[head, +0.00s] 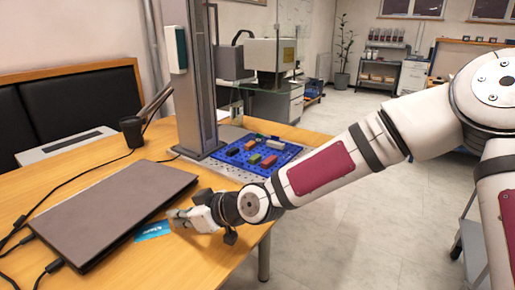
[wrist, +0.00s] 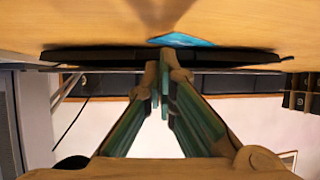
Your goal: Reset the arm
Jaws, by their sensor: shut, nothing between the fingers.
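My arm reaches from the right across the table's front edge in the head view. My gripper (head: 176,218) is low over the wooden table (head: 190,262), just right of the closed laptop (head: 112,210) and beside a blue card (head: 152,231). In the wrist view my gripper (wrist: 165,66) has its fingertips together with nothing between them. The blue card also shows there (wrist: 182,40), close past the fingertips. I cannot tell whether the fingertips touch the table.
A blue pegged tray (head: 235,160) with several small coloured blocks lies on a perforated plate behind my gripper. The laser marker's grey column (head: 197,85) stands at its left. A black cup-shaped object (head: 132,130) and cables are at the left. Open floor (head: 340,215) lies right of the table.

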